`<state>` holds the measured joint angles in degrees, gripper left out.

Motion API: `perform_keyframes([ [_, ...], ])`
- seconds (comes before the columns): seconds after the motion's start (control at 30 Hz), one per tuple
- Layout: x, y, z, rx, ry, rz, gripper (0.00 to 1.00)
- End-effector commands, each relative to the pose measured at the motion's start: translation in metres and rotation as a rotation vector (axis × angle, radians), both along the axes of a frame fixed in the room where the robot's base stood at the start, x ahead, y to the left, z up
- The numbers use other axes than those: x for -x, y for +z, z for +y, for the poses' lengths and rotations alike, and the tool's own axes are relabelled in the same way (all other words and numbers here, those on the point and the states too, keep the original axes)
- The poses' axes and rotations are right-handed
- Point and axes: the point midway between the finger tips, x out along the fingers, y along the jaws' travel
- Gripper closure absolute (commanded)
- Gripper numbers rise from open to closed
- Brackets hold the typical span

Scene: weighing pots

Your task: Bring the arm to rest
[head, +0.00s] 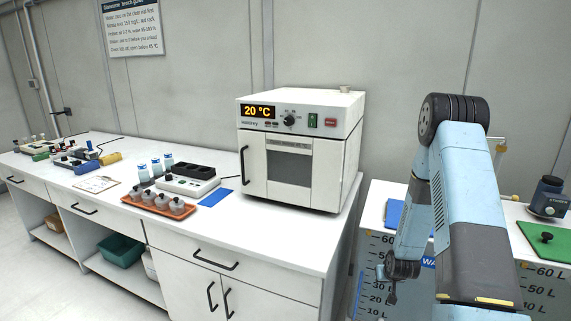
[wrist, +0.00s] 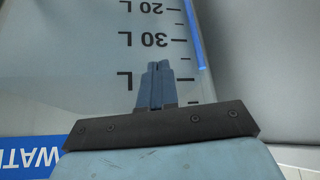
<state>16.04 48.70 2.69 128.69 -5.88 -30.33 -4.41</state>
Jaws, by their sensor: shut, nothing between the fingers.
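My gripper (head: 391,297) hangs low at the right of the head view, pointing down in front of a white tank (head: 375,254) with litre marks. My blue arm is folded above it. In the wrist view, the gripper's two fingers (wrist: 157,68) are together, with nothing between them. The marked wall of the tank (wrist: 95,55) lies beyond the fingertips. I cannot tell how far the fingers are from it.
A white oven (head: 287,165) reading 20 °C stands on the long bench (head: 255,230). An orange tray (head: 133,201) with several grey pots is left of it. A green mat (head: 535,236) lies at far right. Floor shows at lower left.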

Motion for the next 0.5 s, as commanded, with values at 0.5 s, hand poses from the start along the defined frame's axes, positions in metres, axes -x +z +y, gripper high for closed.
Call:
perform_keyframes([
  [0.5, 0.000, 0.164, 0.024, 0.031, 0.023, 0.020, 1.00],
])
